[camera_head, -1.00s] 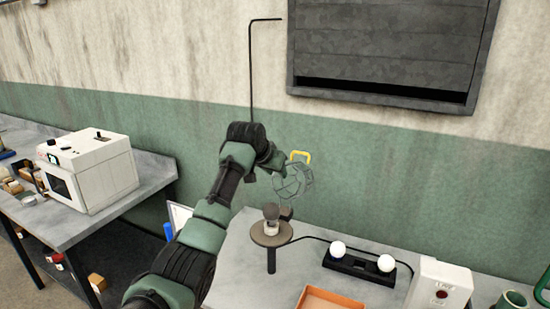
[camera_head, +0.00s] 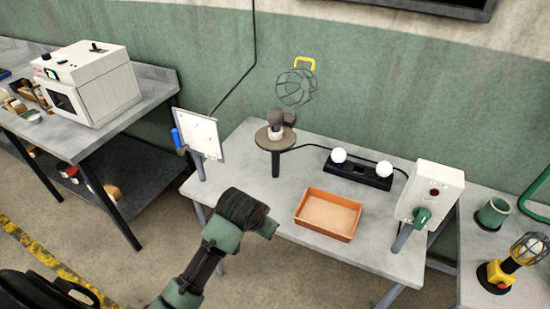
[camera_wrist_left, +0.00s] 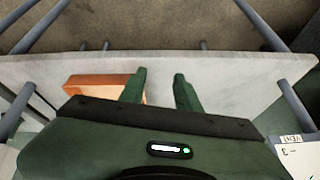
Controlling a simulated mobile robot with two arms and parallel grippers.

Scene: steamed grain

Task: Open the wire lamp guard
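The wire lamp guard (camera_head: 296,88) is a round dark cage with a yellow handle (camera_head: 305,63) on top. In the head view it stands raised and tilted above a small lamp holder (camera_head: 277,125) on a round brown stand (camera_head: 262,139). I see no bulb inside the cage. My left gripper (camera_head: 270,227) is low at the table's front edge, left of the orange tray and well away from the guard. In the left wrist view its two green fingers (camera_wrist_left: 160,76) are apart with nothing between them. My right gripper is not in view.
An orange tray (camera_head: 312,231) lies on the grey table (camera_head: 250,190). Two white bulbs sit in a black holder (camera_head: 350,175) behind it. A white switch box (camera_head: 436,190) stands right, a white panel (camera_head: 203,135) left. A caged yellow lamp (camera_head: 500,275) is far right.

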